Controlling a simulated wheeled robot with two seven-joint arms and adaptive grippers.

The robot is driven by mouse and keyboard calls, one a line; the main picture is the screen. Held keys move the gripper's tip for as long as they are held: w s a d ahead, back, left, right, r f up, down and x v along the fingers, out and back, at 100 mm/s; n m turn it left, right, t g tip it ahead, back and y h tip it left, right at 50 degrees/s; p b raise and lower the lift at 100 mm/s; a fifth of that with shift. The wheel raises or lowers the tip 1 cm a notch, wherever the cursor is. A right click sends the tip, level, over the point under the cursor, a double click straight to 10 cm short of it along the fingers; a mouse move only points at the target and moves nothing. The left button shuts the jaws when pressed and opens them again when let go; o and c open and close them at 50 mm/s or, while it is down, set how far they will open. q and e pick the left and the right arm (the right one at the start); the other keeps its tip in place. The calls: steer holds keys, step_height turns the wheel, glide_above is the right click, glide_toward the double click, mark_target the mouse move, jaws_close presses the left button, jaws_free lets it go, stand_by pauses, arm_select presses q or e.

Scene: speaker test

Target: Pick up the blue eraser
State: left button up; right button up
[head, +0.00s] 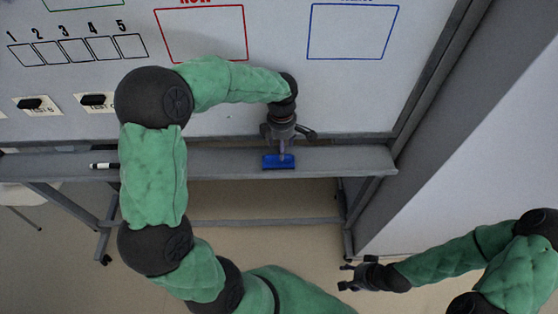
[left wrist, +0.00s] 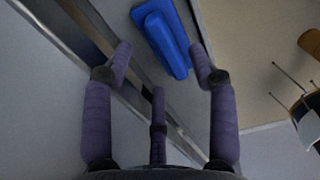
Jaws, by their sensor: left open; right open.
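The blue eraser (head: 278,162) lies on the grey ledge (head: 225,164) below the whiteboard. My left gripper (head: 283,148) points down at the eraser from the board side and hides part of it. In the left wrist view the eraser (left wrist: 163,36) shows between and just beyond the open fingertips of my left gripper (left wrist: 162,55). I see no finger closed on it; whether any finger touches it I cannot tell. My right gripper (head: 347,277) is open and empty, low at the right, apart from the ledge.
A marker (head: 104,166) lies on the ledge to the left, beside my left arm. The whiteboard (head: 275,60) rises behind the ledge, with black items (head: 30,104) on labels. A grey wall (head: 480,130) stands at the right. The ledge near the eraser is otherwise clear.

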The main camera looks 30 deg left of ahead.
mark_target(278, 155)
arm_select(q)
steer(key=f, duration=0.5)
steer(key=shift+s+a+b, duration=0.3)
jaws_close()
